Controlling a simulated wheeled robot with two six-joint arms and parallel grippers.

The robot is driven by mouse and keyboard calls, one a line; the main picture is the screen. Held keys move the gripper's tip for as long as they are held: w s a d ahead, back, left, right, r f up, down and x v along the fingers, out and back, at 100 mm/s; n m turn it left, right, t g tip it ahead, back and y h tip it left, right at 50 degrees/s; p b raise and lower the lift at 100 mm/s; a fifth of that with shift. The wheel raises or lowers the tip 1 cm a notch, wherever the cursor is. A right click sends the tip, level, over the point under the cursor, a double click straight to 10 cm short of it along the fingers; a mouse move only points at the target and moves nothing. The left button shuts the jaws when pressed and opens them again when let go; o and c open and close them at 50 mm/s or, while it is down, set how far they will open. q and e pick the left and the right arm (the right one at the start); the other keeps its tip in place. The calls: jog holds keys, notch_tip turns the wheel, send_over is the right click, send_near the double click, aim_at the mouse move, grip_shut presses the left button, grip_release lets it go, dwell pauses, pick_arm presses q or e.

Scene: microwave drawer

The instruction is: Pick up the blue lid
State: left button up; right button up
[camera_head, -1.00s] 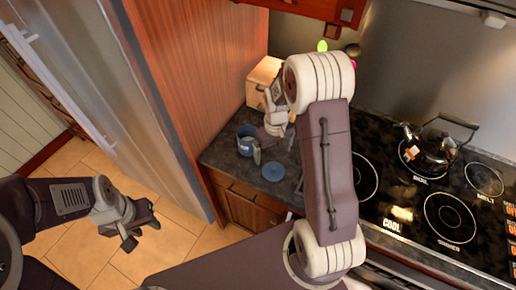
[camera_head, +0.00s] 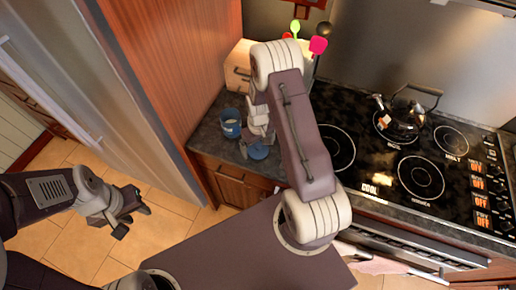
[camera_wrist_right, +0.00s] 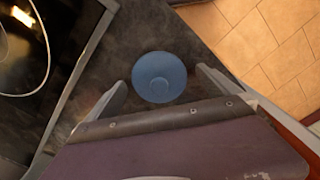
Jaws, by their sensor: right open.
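The round blue lid (camera_head: 259,153) lies flat on the dark counter near its front edge. In the right wrist view the lid (camera_wrist_right: 160,77) shows whole, between and just beyond the fingertips. My right gripper (camera_head: 257,138) is open and empty above the lid and hides part of it in the head view. In the right wrist view its fingers (camera_wrist_right: 162,84) stand on either side of the lid. I cannot tell the exact height. My left gripper (camera_head: 132,218) is open and empty over the floor, well left of the counter.
A blue cup (camera_head: 230,123) stands on the counter left of the lid. A wooden box (camera_head: 238,66) is behind it. The stove (camera_head: 375,160) with a kettle (camera_head: 402,118) is to the right, and the refrigerator (camera_head: 100,75) to the left. Colourful utensils (camera_head: 318,45) stand at the back.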

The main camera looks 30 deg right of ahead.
jog(key=shift+w+d+f, duration=0.15)
jog(key=shift+w+f, duration=0.15)
jog(key=shift+f, duration=0.1)
jog(key=shift+c, duration=0.3)
jog(key=shift+s+r, duration=0.1)
jog(key=shift+s, duration=0.1)
jog(key=c, duration=1.3)
jog(key=shift+w, duration=0.15)
